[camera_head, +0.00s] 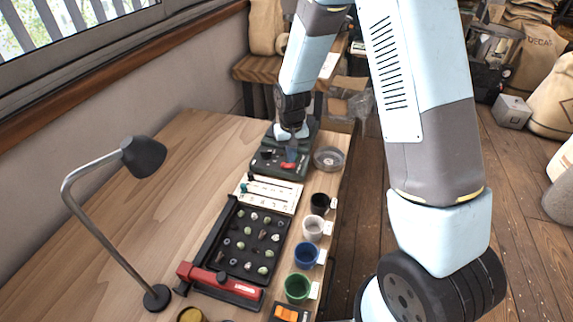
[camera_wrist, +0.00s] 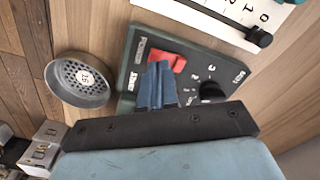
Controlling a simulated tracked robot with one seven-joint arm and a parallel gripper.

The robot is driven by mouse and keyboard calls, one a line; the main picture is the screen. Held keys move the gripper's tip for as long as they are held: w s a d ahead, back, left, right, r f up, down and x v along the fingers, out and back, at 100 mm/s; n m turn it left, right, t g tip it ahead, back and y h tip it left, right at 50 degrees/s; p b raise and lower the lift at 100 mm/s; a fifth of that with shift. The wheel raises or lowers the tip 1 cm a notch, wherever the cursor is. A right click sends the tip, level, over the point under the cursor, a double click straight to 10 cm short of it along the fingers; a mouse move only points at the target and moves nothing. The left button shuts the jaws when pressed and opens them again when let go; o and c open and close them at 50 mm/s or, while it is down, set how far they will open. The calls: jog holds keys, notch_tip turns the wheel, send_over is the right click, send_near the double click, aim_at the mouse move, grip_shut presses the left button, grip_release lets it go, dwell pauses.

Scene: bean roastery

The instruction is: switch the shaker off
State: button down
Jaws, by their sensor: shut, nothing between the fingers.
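The shaker is a dark green box (camera_head: 262,163) at the far end of the wooden bench. Its sloped panel (camera_wrist: 138,48) fills the middle of the wrist view. A red rocker switch (camera_wrist: 170,59) sits on the panel, and it also shows in the head view (camera_head: 289,166). A black knob (camera_wrist: 212,91) with white numerals is on the same panel. My gripper (camera_wrist: 160,68) is shut and empty, its blue fingertips at the red switch and partly covering it. In the head view my gripper (camera_head: 291,155) points down over the panel. I cannot tell contact or the switch's position.
A round sieve (camera_head: 329,158) stands right beside the shaker. A white scale card (camera_head: 270,193) and a black bean tray (camera_head: 236,253) lie nearer. Several coloured cups line the bench's right edge. A desk lamp (camera_head: 144,157) stands left; the bench behind it is bare.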

jog(key=shift+f, duration=0.75)
dwell(0.4)
jog(key=shift+r, duration=0.15)
notch_tip(320, 180, up, 7)
dwell(1.0)
jog(key=shift+s, duration=0.1)
